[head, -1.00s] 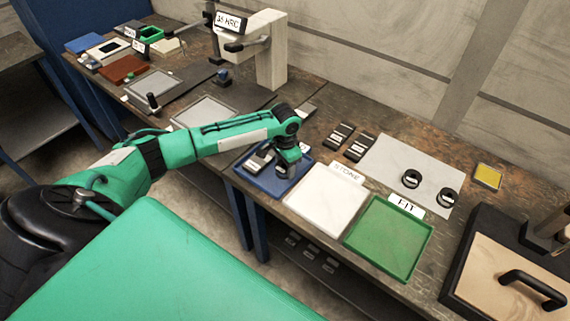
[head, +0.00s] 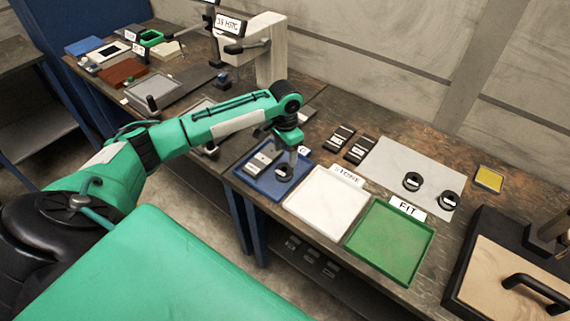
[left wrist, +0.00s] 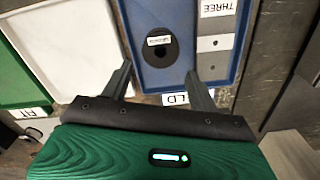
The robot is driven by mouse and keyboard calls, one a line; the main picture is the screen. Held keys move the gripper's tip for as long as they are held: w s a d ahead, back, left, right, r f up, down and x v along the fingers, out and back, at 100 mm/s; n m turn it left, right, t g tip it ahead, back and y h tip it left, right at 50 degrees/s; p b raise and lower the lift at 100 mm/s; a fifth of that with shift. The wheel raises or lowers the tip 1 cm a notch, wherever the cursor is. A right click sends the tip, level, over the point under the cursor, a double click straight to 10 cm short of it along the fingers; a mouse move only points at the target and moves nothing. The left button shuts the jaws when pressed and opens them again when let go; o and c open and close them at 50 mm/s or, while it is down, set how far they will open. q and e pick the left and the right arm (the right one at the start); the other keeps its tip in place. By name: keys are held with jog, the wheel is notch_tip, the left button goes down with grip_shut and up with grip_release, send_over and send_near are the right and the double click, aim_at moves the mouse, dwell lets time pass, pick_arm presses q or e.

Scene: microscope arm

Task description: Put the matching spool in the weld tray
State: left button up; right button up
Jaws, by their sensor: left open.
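The blue weld tray (head: 243,178) stands at the left of a row of trays; in the left wrist view its label (left wrist: 188,98) is partly covered and reads "LD". A black spool (head: 284,174) with a white tag lies flat in it; the left wrist view shows the spool (left wrist: 173,58) too. My left gripper (head: 293,153) is open just above the spool, its fingers apart (left wrist: 158,72) and empty. Two similar black spools, one (head: 412,181) and another (head: 447,200), lie on a pale grey mat (head: 400,155). My right gripper is not in view.
A grey block (head: 262,160) lies in the blue tray beside the spool. A white "STONE" tray (head: 325,203) and a green "FIT" tray (head: 388,243) stand to the right. Two dark labelled blocks (head: 350,143) lie behind. A pale stand with a display (head: 268,50) rises at the back.

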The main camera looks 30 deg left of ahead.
pick_arm(q)
jog(key=shift+r, duration=2.2)
jog(key=shift+f, duration=0.1)
